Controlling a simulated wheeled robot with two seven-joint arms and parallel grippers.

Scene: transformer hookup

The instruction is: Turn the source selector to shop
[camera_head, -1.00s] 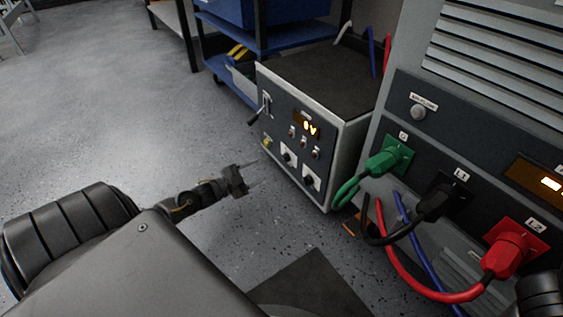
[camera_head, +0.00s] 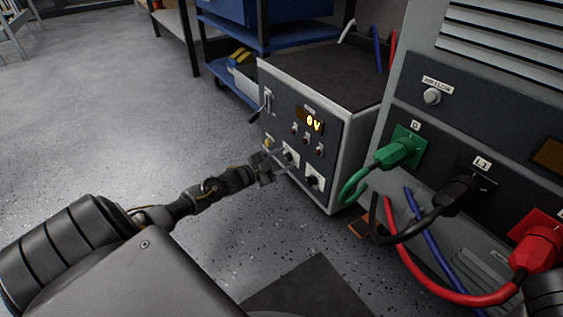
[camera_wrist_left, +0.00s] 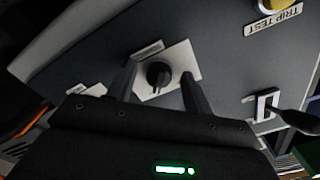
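The grey control box (camera_head: 330,75) stands on the floor with its dark front panel facing me. Its panel carries two knobs on white plates. The left one, a black selector knob (camera_head: 289,155), also shows in the left wrist view (camera_wrist_left: 158,74) on its white plate (camera_wrist_left: 182,62); its small label is not legible. My left gripper (camera_head: 279,166) is in front of this knob. In the left wrist view its two fingers are spread, one on each side of the knob, with visible gaps. My right gripper does not show.
The second knob (camera_head: 312,182) is just right of the first. A lever (camera_wrist_left: 290,115) and a yellow button (camera_wrist_left: 272,4) labelled TRIP TEST are nearby. Green (camera_head: 395,152), black and red plugs sit in the cabinet at right, cables hanging.

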